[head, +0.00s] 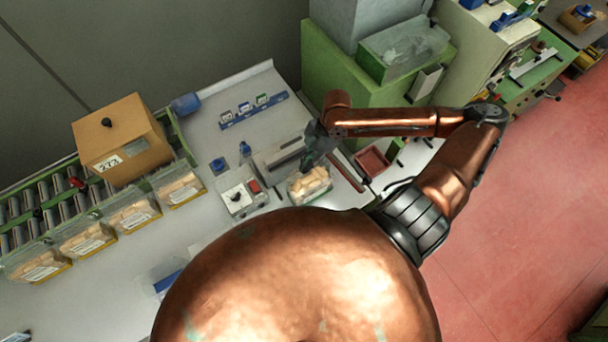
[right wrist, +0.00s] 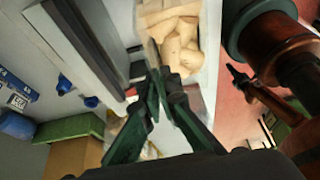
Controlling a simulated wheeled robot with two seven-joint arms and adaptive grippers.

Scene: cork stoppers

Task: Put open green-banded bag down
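An open clear bag (head: 311,186) full of pale corks is at the front right of the white bench in the head view. I cannot make out its band clearly. My right gripper (head: 308,165) is at the bag's upper edge. In the right wrist view the fingertips (right wrist: 161,76) are nearly together at the near edge of the bag (right wrist: 150,48), with its corks just beyond them. They appear closed on that edge. I cannot tell whether the bag's bottom touches the bench. My left gripper is not in view.
A small device with a red part (head: 241,196) stands left of the bag, a grey metal fixture (head: 279,157) behind it. A red tray (head: 372,161) is to the right. Several yellow-banded bags (head: 134,213) line the roller conveyor beside a cardboard box (head: 122,138).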

